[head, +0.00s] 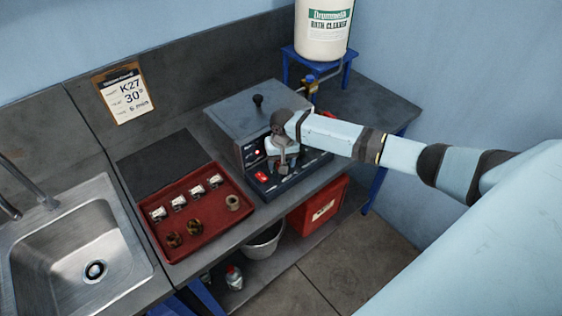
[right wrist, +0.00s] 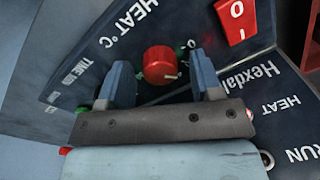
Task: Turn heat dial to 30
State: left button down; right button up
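The heat dial (right wrist: 161,65) is a round red knob with a white mark, on the dark panel beside the upside-down "HEAT °C" lettering in the right wrist view. My right gripper (right wrist: 159,72) is open, with one finger on each side of the dial and gaps visible between fingers and knob. In the head view my right gripper (head: 282,160) is at the front of the grey heater box (head: 245,108) and hides the dial. The scale numbers around the dial are not readable. My left gripper is not in view.
A red rocker switch (head: 262,176) is close to my right gripper. A red tray (head: 205,235) with small parts and a sink (head: 60,250) are left of the box. A clipboard card (head: 124,93) reads K27, 30°, 6 min. A cleaner container (head: 322,35) stands behind.

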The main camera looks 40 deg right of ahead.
notch_tip(320, 180, up, 14)
jog(key=b, duration=0.2)
jog(key=shift+s+d, duration=0.15)
jog(key=shift+d, duration=0.15)
jog(key=shift+f, duration=0.1)
dwell(0.4)
